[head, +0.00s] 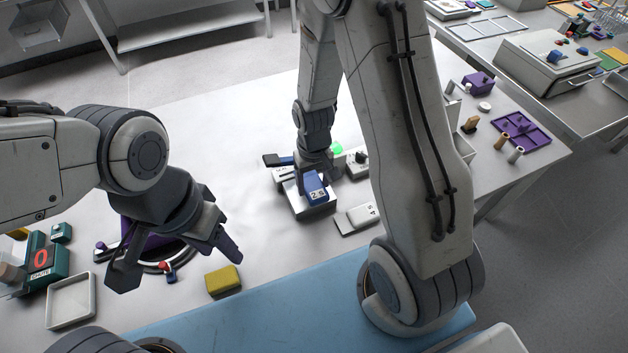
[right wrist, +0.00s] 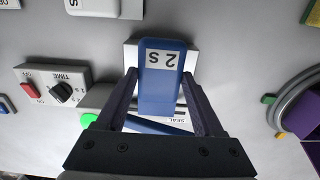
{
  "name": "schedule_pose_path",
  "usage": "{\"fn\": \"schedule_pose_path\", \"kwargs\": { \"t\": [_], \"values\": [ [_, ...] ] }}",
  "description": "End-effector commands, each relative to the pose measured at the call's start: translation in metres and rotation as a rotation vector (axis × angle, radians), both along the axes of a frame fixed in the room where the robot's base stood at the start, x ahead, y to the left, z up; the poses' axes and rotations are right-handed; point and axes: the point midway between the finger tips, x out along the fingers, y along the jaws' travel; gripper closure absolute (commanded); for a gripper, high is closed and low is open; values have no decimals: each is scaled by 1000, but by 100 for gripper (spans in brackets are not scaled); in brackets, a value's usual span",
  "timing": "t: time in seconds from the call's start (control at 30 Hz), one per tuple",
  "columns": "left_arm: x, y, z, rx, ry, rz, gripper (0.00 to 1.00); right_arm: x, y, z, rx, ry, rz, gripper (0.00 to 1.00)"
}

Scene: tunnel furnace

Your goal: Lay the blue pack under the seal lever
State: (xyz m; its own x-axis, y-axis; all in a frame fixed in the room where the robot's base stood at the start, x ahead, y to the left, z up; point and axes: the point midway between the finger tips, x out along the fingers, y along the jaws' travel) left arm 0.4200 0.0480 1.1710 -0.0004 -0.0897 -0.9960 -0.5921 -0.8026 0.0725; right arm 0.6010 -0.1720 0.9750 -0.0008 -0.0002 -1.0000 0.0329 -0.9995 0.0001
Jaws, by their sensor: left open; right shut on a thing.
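The blue pack (head: 314,187), labelled "2 S", is held by my right gripper (head: 312,172) over the pale plate of the sealer (head: 316,212). In the right wrist view the pack (right wrist: 158,88) lies between the two fingers of the right gripper (right wrist: 160,90), with the white plate (right wrist: 190,60) showing around its far end. The blue seal lever (right wrist: 150,126) crosses near the pack's near end, beside the "SEAL" label. I cannot tell whether the pack touches the plate or goes under the lever. My left gripper (head: 178,262) is open and empty at the left.
A green lamp (right wrist: 88,119) and a time dial box (right wrist: 55,85) stand beside the sealer. A white pack (head: 358,218) lies to its right. A yellow block (head: 223,281) is near my left gripper.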

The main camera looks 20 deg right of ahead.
Motion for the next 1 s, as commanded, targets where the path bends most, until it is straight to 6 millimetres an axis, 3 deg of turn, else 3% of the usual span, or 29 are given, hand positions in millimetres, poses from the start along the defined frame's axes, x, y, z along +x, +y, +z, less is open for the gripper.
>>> {"fn": "schedule_pose_path", "kwargs": {
  "t": [0.5,1.0],
  "values": [
    [0,0,-30,0,0,-2,50,1,1,-34,0,0,1,89],
    [0,0,-21,0,0,-1,50,32,2,-29,0,-1,1,89]
  ]
}}
